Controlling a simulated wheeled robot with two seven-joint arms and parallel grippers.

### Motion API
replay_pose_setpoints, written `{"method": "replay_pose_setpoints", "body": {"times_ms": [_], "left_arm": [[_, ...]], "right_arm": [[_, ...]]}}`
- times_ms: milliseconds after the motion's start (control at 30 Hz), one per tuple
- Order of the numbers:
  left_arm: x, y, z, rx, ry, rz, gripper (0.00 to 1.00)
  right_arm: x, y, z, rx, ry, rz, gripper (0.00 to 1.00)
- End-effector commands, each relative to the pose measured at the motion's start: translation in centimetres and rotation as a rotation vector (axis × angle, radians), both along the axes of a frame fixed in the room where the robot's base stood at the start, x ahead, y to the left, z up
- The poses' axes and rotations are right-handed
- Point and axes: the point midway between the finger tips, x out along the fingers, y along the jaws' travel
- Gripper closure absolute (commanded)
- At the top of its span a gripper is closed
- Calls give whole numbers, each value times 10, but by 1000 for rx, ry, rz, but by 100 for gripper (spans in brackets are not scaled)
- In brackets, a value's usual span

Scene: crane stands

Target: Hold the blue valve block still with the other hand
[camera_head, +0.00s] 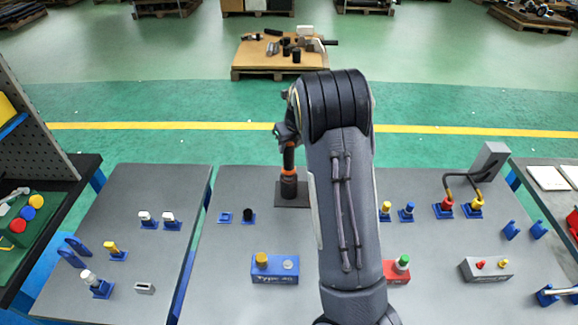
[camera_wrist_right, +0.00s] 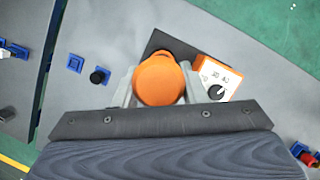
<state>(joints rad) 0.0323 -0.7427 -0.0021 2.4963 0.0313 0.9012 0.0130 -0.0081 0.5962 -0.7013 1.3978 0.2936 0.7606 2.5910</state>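The blue valve block (camera_head: 275,268) lies on the grey table, left of my right arm in the head view. My right gripper (camera_head: 287,133) is well behind the block, at the top of an upright orange and black tool (camera_head: 289,180). In the right wrist view, the tool's round orange top (camera_wrist_right: 160,80) sits between the two grey fingers of the right gripper (camera_wrist_right: 160,92). They flank it closely; whether they press on it cannot be told. My left gripper is not in view.
The tool stands on a dark plate (camera_wrist_right: 158,43) beside a white and orange box with a dial (camera_wrist_right: 215,78). A red block (camera_head: 397,272) is partly hidden by my right arm. Small blue holders stand around. Bare table lies left of the blue block.

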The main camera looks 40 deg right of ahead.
Motion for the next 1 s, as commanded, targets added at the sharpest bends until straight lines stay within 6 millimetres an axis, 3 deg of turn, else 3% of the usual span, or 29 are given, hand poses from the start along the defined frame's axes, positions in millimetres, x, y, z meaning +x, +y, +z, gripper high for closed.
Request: {"method": "replay_pose_setpoints", "body": {"times_ms": [33, 200, 1000], "left_arm": [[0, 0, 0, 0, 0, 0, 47], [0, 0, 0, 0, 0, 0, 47], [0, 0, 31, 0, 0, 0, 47]], "right_arm": [[0, 0, 0, 0, 0, 0, 79], [0, 0, 0, 0, 0, 0, 100], [1, -1, 34, -2, -5, 0, 100]]}}
